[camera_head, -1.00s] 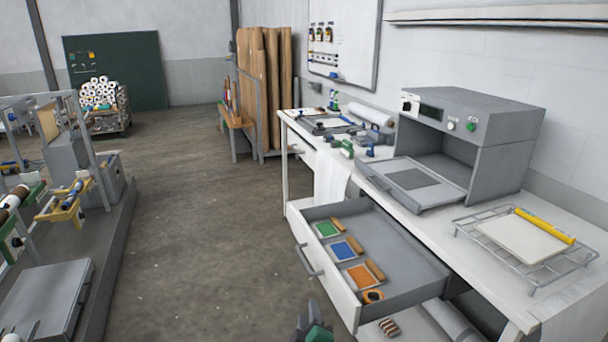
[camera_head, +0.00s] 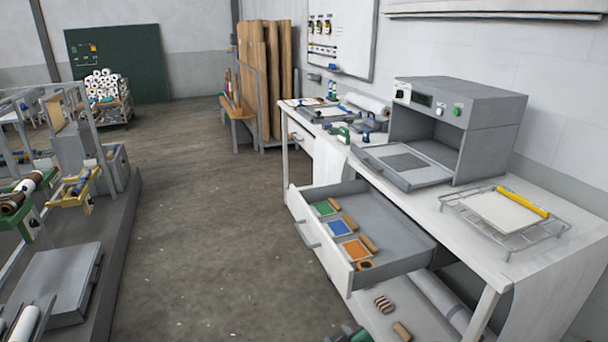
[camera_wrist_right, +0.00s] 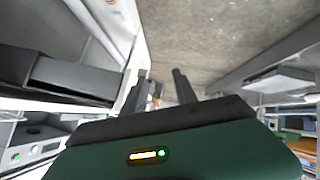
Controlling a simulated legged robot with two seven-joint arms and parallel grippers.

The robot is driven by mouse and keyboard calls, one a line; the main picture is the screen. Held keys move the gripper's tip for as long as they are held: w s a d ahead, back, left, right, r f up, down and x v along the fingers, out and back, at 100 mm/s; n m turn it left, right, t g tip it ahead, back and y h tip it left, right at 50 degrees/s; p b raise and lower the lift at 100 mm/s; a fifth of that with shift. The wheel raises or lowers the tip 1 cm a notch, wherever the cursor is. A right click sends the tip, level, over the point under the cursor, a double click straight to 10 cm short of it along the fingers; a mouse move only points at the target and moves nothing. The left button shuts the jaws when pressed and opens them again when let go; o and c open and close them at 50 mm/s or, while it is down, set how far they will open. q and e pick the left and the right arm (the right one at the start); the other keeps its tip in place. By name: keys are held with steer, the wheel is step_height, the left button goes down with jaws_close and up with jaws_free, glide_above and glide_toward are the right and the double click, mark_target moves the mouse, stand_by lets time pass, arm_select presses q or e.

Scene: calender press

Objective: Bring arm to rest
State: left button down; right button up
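My right gripper (camera_wrist_right: 158,82) shows in the right wrist view with its two dark fingers apart and nothing visible between them. In the head view only a small green and dark piece of my right arm's end shows at the bottom edge, below the open drawer (camera_head: 347,277). The gripper is clear of the drawer there, over the floor side. My left gripper is not in view.
The white workbench (camera_head: 430,215) carries a grey press (camera_head: 455,115) with its tray out, and a wire rack (camera_head: 480,235) with a pale sheet and yellow bar. A lower shelf holds a striped piece (camera_head: 383,304). Machinery (camera_head: 65,280) stands left; the floor (camera_head: 210,240) between is clear.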

steer(key=s+d+f+m+g, duration=0.1)
steer(key=s+d+m+g, duration=0.25)
steer(key=s, duration=0.35)
steer(key=s+d+f+m+g+h, duration=0.1)
steer(key=s+d+m+g, duration=0.1)
steer(key=s+d, duration=0.4)
steer(key=s+d+f+m+g, duration=0.1)
steer(key=s+d+m+g, duration=0.15)
steer(key=s, duration=0.55)
step_height(320, 180, up, 15)
steer(key=p, duration=1.5)
steer(key=shift+w+a, duration=0.2)
steer(key=shift+w, duration=0.15)
steer(key=shift+f, duration=0.1)
